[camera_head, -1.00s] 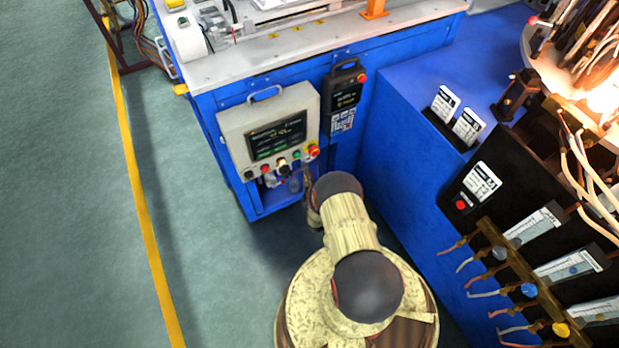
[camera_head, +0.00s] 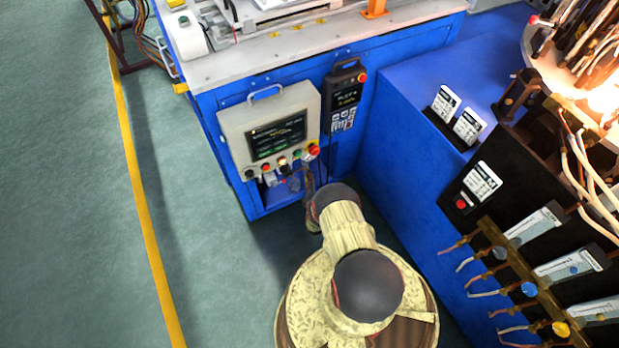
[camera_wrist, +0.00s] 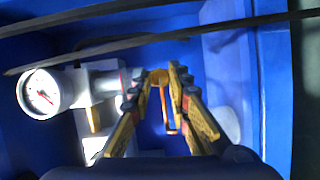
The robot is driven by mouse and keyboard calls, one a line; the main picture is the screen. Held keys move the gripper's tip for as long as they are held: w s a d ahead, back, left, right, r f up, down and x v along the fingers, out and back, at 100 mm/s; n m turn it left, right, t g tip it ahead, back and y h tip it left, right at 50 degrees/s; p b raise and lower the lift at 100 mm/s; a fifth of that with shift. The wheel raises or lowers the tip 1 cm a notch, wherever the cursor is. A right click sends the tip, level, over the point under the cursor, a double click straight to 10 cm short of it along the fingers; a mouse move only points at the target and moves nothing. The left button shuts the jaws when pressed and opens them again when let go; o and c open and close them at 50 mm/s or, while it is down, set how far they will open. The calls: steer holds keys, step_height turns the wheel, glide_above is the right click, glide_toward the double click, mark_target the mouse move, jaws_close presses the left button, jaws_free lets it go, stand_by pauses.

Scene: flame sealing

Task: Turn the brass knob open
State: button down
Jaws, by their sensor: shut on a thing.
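In the wrist view, the brass knob (camera_wrist: 159,78) is a small round, golden-orange piece between the tips of my gripper (camera_wrist: 163,77). The black-and-yellow fingers are shut on it from both sides. A thin orange-brown bar (camera_wrist: 169,112) hangs below the knob, between the fingers. The fingers hide part of the knob, and I cannot tell how far it is turned. In the head view, the knob cannot be made out, and my arm reaches toward the blue cabinet (camera_head: 225,118) below the control panel.
A white pressure gauge (camera_wrist: 45,93) with grey fittings is left of my fingers. Dark hoses (camera_wrist: 245,22) cross above them. Blue walls enclose the space. The control panel (camera_head: 275,138) and a black pendant (camera_head: 344,95) hang on the cabinet. Open floor (camera_head: 60,200) lies to the left.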

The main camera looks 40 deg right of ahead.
steer(key=c, duration=1.7)
jaws_free()
steer(key=shift+o, duration=0.2)
steer(key=v, duration=1.2)
